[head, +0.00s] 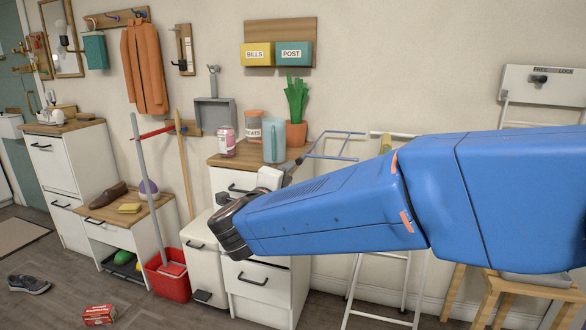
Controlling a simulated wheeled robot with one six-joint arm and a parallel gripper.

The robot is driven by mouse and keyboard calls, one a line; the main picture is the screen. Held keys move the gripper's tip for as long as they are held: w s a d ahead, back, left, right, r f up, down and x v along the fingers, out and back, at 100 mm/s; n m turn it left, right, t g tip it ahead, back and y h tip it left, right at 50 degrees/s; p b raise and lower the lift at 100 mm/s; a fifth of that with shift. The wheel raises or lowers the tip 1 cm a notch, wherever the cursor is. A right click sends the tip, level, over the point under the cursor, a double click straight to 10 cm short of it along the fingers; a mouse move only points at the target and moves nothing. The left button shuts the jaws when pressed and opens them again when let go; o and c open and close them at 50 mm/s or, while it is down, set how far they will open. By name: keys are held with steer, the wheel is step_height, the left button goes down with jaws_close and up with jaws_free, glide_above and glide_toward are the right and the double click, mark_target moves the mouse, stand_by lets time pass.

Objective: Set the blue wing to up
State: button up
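The blue wing (343,132) is a thin light-blue bar frame on a white drying rack (354,290). It sticks out to the left of the rack, above and behind my arm, and looks roughly level; my arm hides part of it and most of the rack's middle. My gripper (283,176) shows only as a small grey-white part beyond my dark wrist, left of and below the blue wing. Its fingers are too hidden to tell whether they are open or shut.
A white cabinet with a wooden top (228,161) stands left of the rack, holding a can (226,141), canisters, a teal jug (274,140) and a plant (296,104). A red bucket (168,283) and a shoe (28,284) are on the floor. A wooden stool (495,297) stands right.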

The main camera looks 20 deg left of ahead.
steer(key=shift+s, duration=1.7)
steer(key=w+d+r+n+y, duration=0.4)
steer(key=w+d+n+y, duration=0.15)
steer(key=d, duration=0.25)
steer(key=s+d+f+n+g+y, duration=0.15)
steer(key=d+n+g, duration=0.25)
steer(key=d+n, duration=0.55)
steer(key=s+d+f+n+g+h, duration=0.2)
steer(key=s+d+f+g, duration=0.1)
steer(key=s+d+f, duration=0.4)
steer(key=s+d+f+n+g+h, duration=0.1)
steer(key=s+d+f+g+h, duration=0.1)
steer(key=s+d+f, duration=0.5)
steer(key=s+d+f+n+g+h, duration=0.2)
steer(key=s+d+f+g, duration=0.2)
steer(key=s+d, duration=1.1)
steer(key=d+f, duration=0.3)
steer(key=d, duration=0.1)
steer(key=shift+s+f+n, duration=0.15)
steer(key=shift+n, duration=0.15)
